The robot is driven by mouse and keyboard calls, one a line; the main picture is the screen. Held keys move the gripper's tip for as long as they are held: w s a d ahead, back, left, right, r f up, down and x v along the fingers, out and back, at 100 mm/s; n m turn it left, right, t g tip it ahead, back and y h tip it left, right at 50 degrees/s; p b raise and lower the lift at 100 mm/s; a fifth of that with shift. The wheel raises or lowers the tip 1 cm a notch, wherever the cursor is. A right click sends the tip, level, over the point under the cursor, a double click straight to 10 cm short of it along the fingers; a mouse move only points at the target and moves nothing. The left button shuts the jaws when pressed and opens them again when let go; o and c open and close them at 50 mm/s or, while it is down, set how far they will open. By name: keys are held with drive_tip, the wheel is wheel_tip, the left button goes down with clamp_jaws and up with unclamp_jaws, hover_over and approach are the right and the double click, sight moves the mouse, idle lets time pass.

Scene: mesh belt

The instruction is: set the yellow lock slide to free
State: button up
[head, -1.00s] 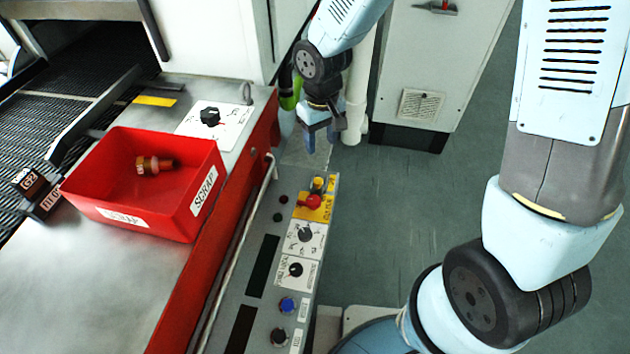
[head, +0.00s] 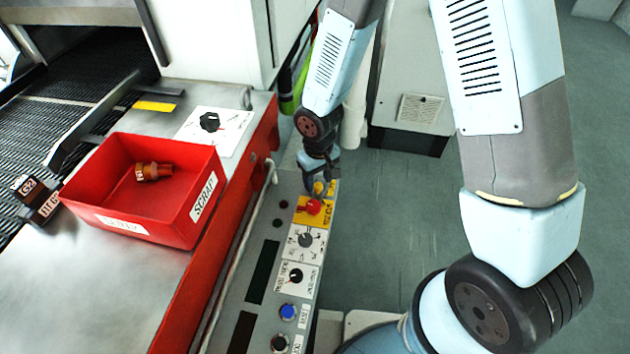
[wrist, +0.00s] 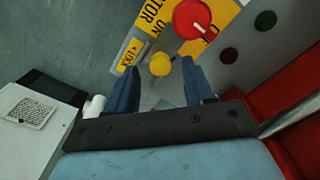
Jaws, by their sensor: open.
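The yellow lock slide shows as a round yellow knob (wrist: 160,64) in the wrist view. It sits beside the yellow label plate (wrist: 148,22), which has small "LOCK" lettering. In the head view the knob (head: 322,188) is at the far end of the control panel, partly covered by my gripper (head: 319,172). In the wrist view my gripper (wrist: 160,70) is open, with one blue-grey finger on each side of the knob in the picture. I cannot tell how deep the fingers reach or whether they touch it. The slide's exact setting is unclear.
A red rotary switch (head: 313,207) (wrist: 192,18) sits close to the knob on the same plate. More dials (head: 305,240) and a blue button (head: 288,311) follow along the panel. A red scrap bin (head: 115,222) stands left; a white rail (head: 240,240) runs along the panel.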

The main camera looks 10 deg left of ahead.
drive_tip(key=shift+f, duration=0.85)
drive_tip(key=shift+c, duration=0.3)
clamp_jaws()
